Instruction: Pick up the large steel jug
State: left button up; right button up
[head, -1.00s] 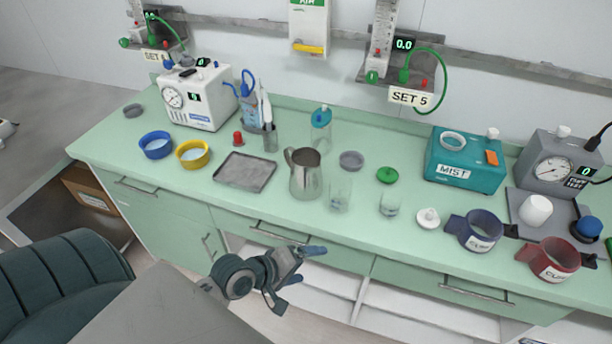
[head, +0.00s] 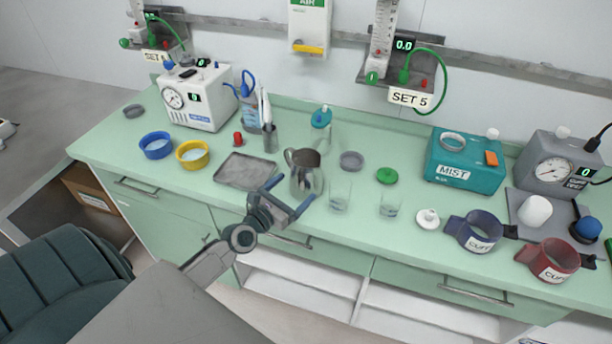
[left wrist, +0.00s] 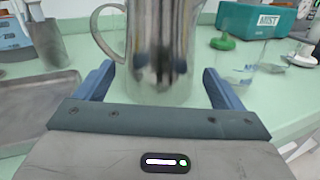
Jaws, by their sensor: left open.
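The large steel jug (head: 308,176) stands upright on the green counter, its handle toward the left. In the left wrist view the jug (left wrist: 160,50) is straight ahead, between the lines of the two fingers. My left gripper (head: 291,197) is at the counter's front edge, just in front of the jug, with its blue fingers spread. In the left wrist view the open fingers (left wrist: 159,88) stand on either side of the jug's lower body; I cannot tell how far they reach around it. My right gripper is not in view.
A grey metal tray (head: 234,178) lies just left of the jug. Clear glasses (head: 340,201) stand close to its right, with a green lid (head: 387,175) behind them. A clear bottle with a teal top (head: 321,117) stands behind. The green counter (head: 290,240) has drawers below its front edge.

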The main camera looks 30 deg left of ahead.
aim_at(307, 178)
pick_arm(q)
jog(key=shift+w+d, duration=0.2)
jog(key=shift+w, duration=1.4)
jog(key=shift+w+d, duration=0.15)
jog(key=shift+w, duration=1.4)
jog(key=shift+s, duration=0.1)
jog(key=shift+c, duration=1.3)
jog(key=c, duration=0.7)
